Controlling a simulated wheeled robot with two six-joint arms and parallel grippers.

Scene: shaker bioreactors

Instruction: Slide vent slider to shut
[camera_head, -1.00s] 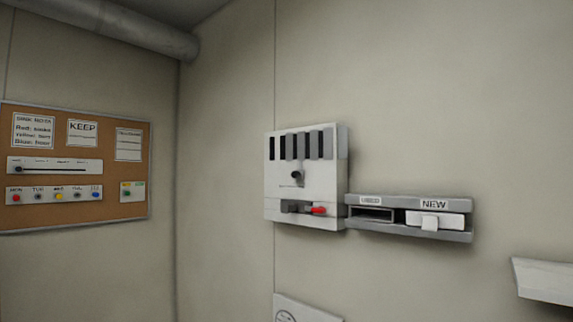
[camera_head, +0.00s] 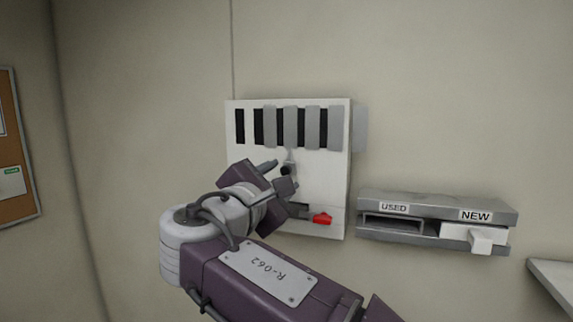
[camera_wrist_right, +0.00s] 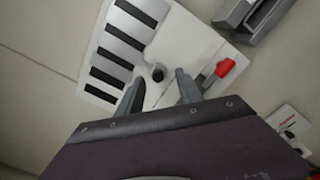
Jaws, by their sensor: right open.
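The white vent panel (camera_head: 318,185) is mounted on the wall. It has a row of dark vertical slots partly covered by grey slats (camera_head: 290,127). My left gripper is not in view.
A red lever (camera_head: 322,218) sticks out low on the panel, right of my gripper. A grey holder (camera_head: 420,205) labelled USED and NEW is on the wall to the right. A pale ledge (camera_head: 555,275) shows at the right edge. Bare wall lies left of the panel.

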